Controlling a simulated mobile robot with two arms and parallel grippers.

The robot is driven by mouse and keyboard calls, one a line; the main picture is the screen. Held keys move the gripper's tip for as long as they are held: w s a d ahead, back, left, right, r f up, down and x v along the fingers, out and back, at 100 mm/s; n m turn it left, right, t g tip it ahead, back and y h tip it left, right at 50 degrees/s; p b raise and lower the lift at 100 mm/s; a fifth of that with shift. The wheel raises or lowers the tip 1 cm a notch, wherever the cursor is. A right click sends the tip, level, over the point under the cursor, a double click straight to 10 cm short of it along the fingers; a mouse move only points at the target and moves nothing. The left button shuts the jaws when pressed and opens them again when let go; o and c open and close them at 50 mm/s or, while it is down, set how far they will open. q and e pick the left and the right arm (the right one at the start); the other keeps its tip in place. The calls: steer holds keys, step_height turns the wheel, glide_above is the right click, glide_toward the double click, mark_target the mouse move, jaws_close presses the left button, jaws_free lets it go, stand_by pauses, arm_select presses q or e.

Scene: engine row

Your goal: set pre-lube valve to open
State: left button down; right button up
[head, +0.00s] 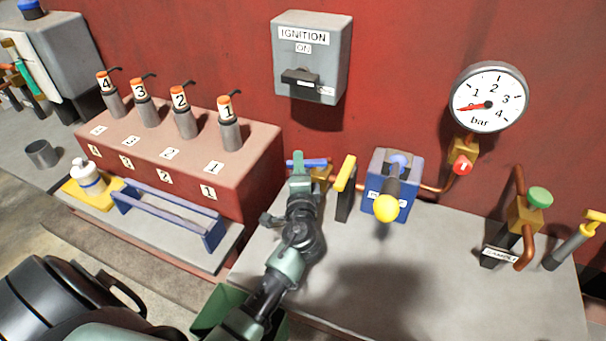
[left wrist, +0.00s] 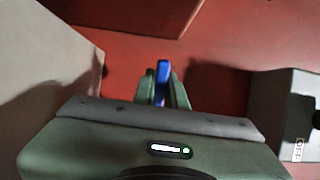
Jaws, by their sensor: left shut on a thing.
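A valve with a blue lever handle (head: 314,162) and a brass body (head: 320,176) sits by the red wall at the back of the grey bench. I take it to be the pre-lube valve; no label on it is readable. The handle lies roughly level, left to right. My left gripper (head: 299,161) is shut on the blue handle, near its left part. In the left wrist view the blue handle (left wrist: 162,72) stands between the two green fingers (left wrist: 162,92). The fingers hide part of the handle. My right gripper is not in view.
Right of the valve stand a yellow-topped lever (head: 346,173), a blue box (head: 385,165) with a yellow-knobbed lever, and a gauge (head: 489,97) with its needle near zero. An ignition box (head: 312,57) hangs above. A red block (head: 180,165) with numbered levers is left.

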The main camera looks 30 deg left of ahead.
arm_select(q)
steer(key=shift+s+d+f+n+g+y+b, duration=0.2)
steer(key=shift+d+f+n+g+y+b, duration=0.15)
steer(key=shift+n+y+b, duration=0.4)
steer(key=shift+s+r+n+g+y+b, duration=0.15)
steer(key=shift+s+n+g+y+b, duration=0.15)
steer(key=shift+g+y+b, duration=0.35)
steer(key=shift+d, duration=0.1)
steer(key=shift+r+n, duration=0.15)
steer(key=shift+n, duration=0.1)
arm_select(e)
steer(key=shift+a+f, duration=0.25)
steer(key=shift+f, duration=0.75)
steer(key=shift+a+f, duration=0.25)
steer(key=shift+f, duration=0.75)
arm_select(q)
steer(key=c, duration=1.4)
jaws_free()
steer(key=shift+c, duration=0.2)
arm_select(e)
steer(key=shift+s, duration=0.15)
